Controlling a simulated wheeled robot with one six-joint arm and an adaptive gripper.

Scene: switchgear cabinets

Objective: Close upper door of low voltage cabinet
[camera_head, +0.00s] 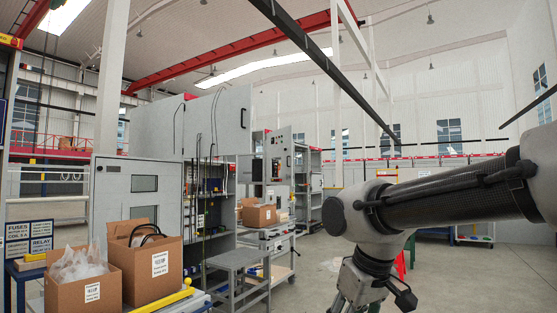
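The grey cabinet (155,128) stands left of centre. Its upper door (228,110) is a large grey panel with a black handle (243,118) near its right edge; it appears swung out, though its exact angle is hard to tell. Below it, the cabinet's interior is exposed, with dark cables and parts. A lower grey door (112,205) with two small windows stands open at the left. My arm reaches in from the right. My gripper (375,300) points down at the bottom edge, well right of the cabinet and apart from the door. Its fingertips are not clearly visible.
Cardboard boxes (153,262) sit on a bench in the left foreground. A grey table (238,260) stands before the cabinet. Another bench with boxes (258,215) and further open cabinets (307,180) stand behind. Some floor (325,275) is clear between the benches and my arm.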

